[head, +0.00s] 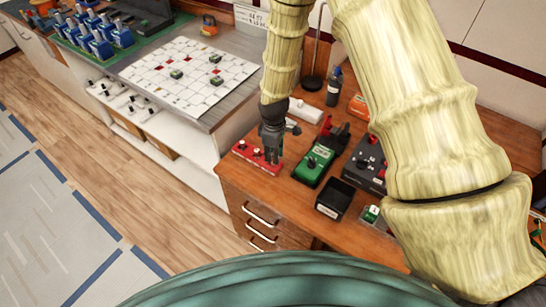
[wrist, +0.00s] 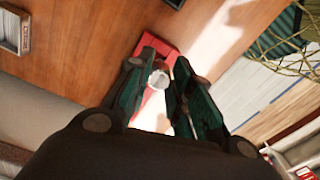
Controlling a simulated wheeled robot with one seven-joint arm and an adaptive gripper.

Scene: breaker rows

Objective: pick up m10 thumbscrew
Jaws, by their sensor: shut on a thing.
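My gripper (head: 271,150) points down at the red block (head: 243,150) on the near left corner of the wooden bench. In the wrist view my gripper (wrist: 165,66) has its two green-black fingers closed in on a small pale, round metal piece, which looks like the m10 thumbscrew (wrist: 158,79). The red block (wrist: 162,49) shows just beyond the fingertips. I cannot tell whether the thumbscrew still touches the block. In the head view the fingers hide the thumbscrew.
A dark box with knobs (head: 368,165) and a dark bottle (head: 334,87) are farther right and back. A white gridded board (head: 190,75) lies on the left counter.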

